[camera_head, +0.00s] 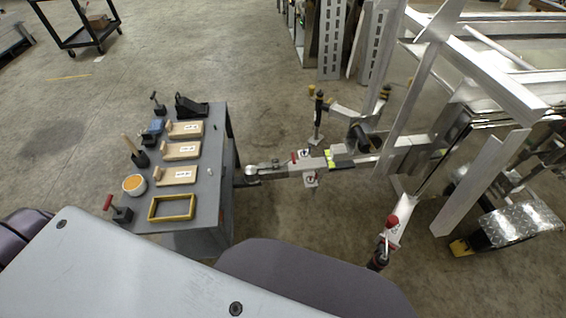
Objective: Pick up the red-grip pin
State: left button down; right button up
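A pin with a red grip (108,203) stands at the near left corner of the grey table, its lower part in a small black block (122,215). Its grip tilts to the left, and its shaft is mostly hidden in the block. Neither of my grippers is in view. Only parts of my own body show along the bottom edge.
The grey table (205,209) also holds a yellow frame (172,207), an orange-filled cup (134,185), wooden boards (181,150) and a black-handled pin (156,98). A trailer tongue (270,172) reaches the table's right side. Open floor lies beyond.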

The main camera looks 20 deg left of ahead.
aim_at(108, 203)
jog(key=k+u, duration=0.1)
jog(key=u, duration=2.25)
